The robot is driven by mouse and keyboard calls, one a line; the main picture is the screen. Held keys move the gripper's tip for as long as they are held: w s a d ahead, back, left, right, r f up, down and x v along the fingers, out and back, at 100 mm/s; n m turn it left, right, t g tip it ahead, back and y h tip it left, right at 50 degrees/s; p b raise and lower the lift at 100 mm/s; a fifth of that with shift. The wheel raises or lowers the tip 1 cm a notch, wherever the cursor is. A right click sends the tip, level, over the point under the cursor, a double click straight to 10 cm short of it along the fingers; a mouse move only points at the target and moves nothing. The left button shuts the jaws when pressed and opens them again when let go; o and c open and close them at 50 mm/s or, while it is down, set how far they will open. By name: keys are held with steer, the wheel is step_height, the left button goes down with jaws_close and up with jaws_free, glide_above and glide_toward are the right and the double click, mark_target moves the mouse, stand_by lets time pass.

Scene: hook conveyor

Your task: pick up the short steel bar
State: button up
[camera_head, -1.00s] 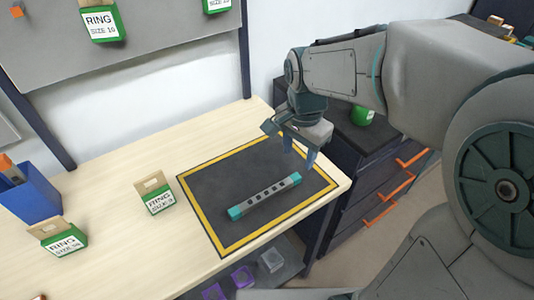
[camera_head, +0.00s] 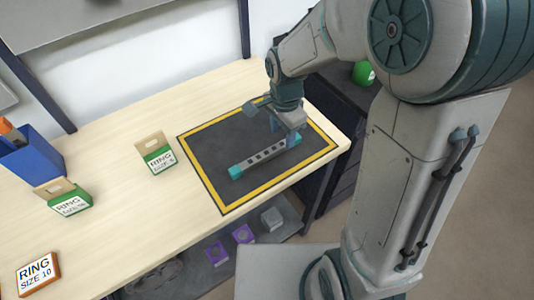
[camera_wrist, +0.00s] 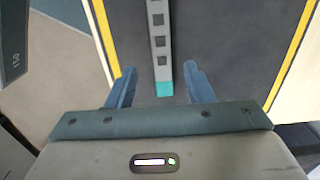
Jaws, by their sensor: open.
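The short steel bar (camera_head: 258,160) is grey with dark square holes and teal ends, and lies on the dark mat with a yellow border (camera_head: 207,143). My gripper (camera_head: 284,139) points down at the bar's right end in the head view. In the wrist view the bar (camera_wrist: 161,50) runs up the picture, and its teal end lies between the two blue fingers of my gripper (camera_wrist: 161,88). The fingers are open with a gap on each side of the bar. Whether the fingertips touch the mat cannot be told.
A green ring box (camera_head: 158,158) stands left of the mat, with another green box (camera_head: 72,203) and an orange ring box (camera_head: 39,276) farther left. A blue bin (camera_head: 33,160) is at the left edge. Purple items (camera_head: 242,234) lie on a shelf below.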

mark_target(279, 145)
steer(key=f, duration=0.4)
steer(key=shift+a, duration=0.25)
jaws_close()
